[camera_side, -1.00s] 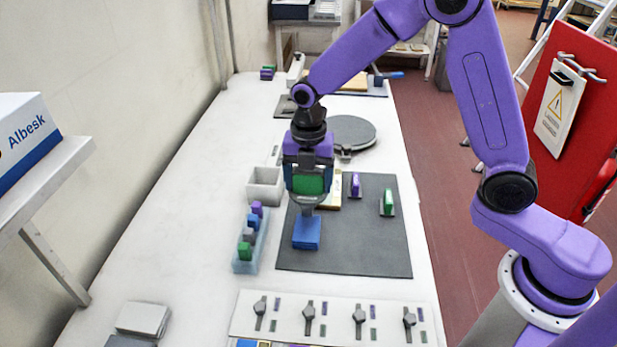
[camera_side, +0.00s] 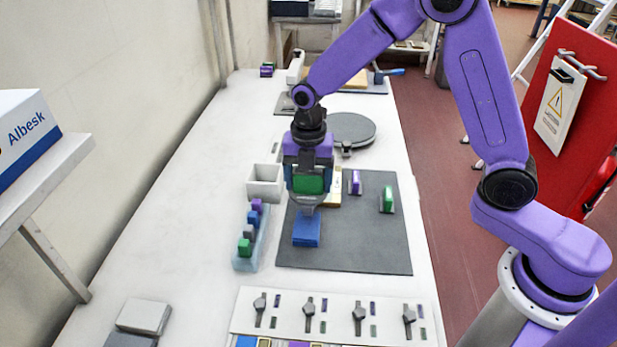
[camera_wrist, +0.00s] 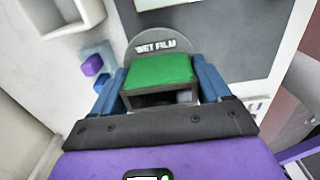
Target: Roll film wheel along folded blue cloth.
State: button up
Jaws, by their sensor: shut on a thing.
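My gripper (camera_side: 308,180) is shut on the green block-shaped handle of the film wheel, with one blue finger on each side of it in the wrist view (camera_wrist: 160,88). The film wheel (camera_wrist: 160,43) shows there as a grey disc with white lettering reading "WET FILM" behind the green handle. The folded blue cloth (camera_side: 307,230) lies on the dark grey mat. In the side view the gripper and wheel are just above the cloth's far end. I cannot tell whether the wheel touches the cloth.
A blue rack (camera_side: 246,262) of small coloured blocks and a white open box (camera_side: 265,184) stand left of the mat (camera_side: 365,245). A purple piece (camera_side: 355,182) and a green piece (camera_side: 387,200) stand upright on the mat's right. A knob panel (camera_side: 335,318) lies in front.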

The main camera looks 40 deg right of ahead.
jog(key=shift+f, duration=0.5)
dwell(1.2)
jog(key=shift+s+a, duration=0.1)
